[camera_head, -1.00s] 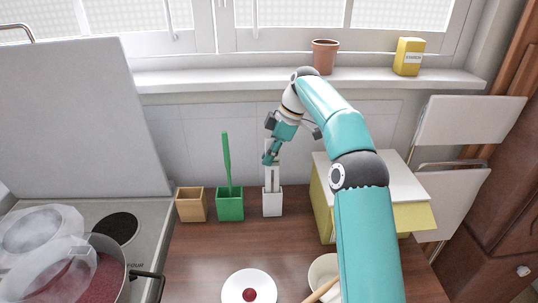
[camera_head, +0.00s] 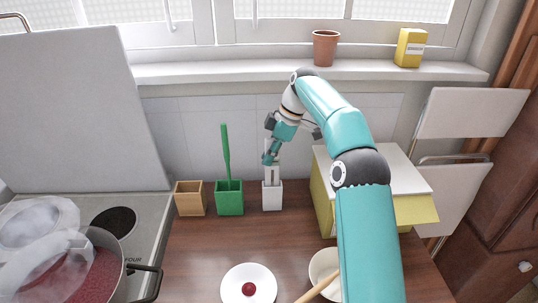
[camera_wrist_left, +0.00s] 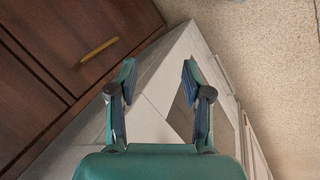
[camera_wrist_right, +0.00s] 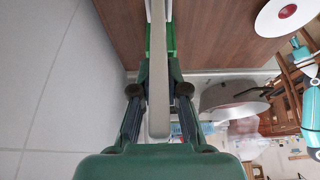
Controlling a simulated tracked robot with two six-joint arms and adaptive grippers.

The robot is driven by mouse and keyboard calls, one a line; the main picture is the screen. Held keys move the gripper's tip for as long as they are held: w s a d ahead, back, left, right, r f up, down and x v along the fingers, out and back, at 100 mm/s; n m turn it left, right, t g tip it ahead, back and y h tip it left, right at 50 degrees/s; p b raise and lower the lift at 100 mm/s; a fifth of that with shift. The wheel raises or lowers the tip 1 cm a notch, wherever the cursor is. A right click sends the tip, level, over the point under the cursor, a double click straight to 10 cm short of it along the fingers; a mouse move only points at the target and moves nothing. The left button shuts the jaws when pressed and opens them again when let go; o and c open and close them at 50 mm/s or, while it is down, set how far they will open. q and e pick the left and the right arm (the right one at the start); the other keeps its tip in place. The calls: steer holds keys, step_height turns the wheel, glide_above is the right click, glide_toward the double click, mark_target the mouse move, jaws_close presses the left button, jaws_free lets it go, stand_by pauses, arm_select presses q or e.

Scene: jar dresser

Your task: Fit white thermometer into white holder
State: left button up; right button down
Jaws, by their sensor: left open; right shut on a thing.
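The white holder (camera_head: 272,197) stands upright on the wooden counter, right of the green holder. My right gripper (camera_head: 269,157) is above it, shut on the white thermometer (camera_head: 274,174), which is upright. The thermometer's lower end meets the holder's mouth in the head view; I cannot tell how deep it sits. In the right wrist view the thermometer (camera_wrist_right: 158,70) runs long and pale between the fingers of my right gripper (camera_wrist_right: 157,92). My left gripper (camera_wrist_left: 158,75) is open and empty in the left wrist view, and out of the head view.
A green holder (camera_head: 229,199) with a green stick and a wooden box (camera_head: 190,199) stand to the left. A yellow box with a white top (camera_head: 325,196) is close on the right. A plate (camera_head: 262,274) and a bowl (camera_head: 318,268) lie in front. A pot (camera_head: 110,262) is at left.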

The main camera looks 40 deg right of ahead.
steer(key=shift+f+b, duration=0.75)
steer(key=shift+f, duration=0.3)
steer(key=c, duration=1.1)
jaws_free()
steer(key=shift+r, duration=0.15)
steer(key=shift+s+d+r, duration=0.4)
steer(key=shift+d+r, duration=0.15)
steer(key=shift+r, duration=0.05)
steer(key=shift+s+d+r, duration=0.4)
steer(key=shift+d+r, duration=0.1)
steer(key=shift+r, duration=0.1)
steer(key=s+d, duration=0.6)
steer(key=d, duration=0.2)
steer(key=shift+s, duration=0.4)
steer(key=shift+r, duration=0.1)
